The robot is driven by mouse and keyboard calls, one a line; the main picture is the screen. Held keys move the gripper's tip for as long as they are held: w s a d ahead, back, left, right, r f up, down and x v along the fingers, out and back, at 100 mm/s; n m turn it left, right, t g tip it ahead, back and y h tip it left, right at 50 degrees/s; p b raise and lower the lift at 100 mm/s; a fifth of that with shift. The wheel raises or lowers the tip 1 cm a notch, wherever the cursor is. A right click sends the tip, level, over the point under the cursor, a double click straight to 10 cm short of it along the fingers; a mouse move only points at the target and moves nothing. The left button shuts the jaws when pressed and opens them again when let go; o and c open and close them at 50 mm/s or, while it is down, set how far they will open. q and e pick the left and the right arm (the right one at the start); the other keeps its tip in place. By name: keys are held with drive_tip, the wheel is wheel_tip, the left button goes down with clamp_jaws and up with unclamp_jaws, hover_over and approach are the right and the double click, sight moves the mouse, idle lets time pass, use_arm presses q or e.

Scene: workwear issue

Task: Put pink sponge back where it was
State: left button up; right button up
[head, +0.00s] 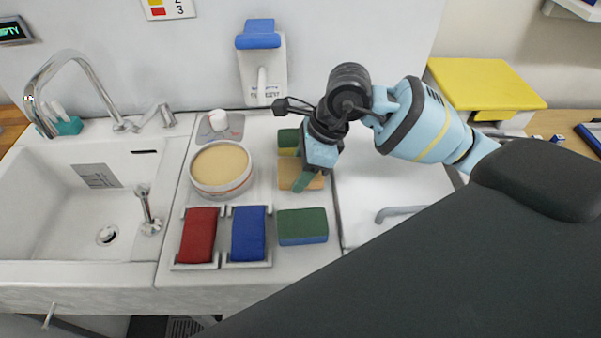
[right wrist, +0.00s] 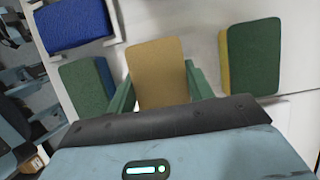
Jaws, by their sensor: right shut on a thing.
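My right gripper (head: 302,183) points down over the counter, its green fingers on either side of a tan-yellow sponge (head: 289,170). In the right wrist view this sponge (right wrist: 158,70) sits between the two fingers. I cannot tell whether it touches the counter. One green-topped sponge (head: 302,225) lies nearer the front and another (head: 287,138) behind, partly hidden by the gripper. A red sponge (head: 199,235) and a blue sponge (head: 248,233) lie in white holders. I see no clearly pink sponge. My left gripper is not in view.
A round tub (head: 221,168) with tan contents stands left of the held sponge. A sink (head: 60,205) with a tap is at the left. A dispenser (head: 262,70) with a blue top is on the back wall. A yellow board (head: 487,84) is at back right.

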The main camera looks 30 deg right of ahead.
drive_tip(key=shift+f, duration=0.95)
drive_tip(key=shift+f, duration=0.2)
drive_tip(key=o, duration=0.9)
drive_tip(key=v, duration=1.2)
drive_tip(key=shift+r, duration=0.2)
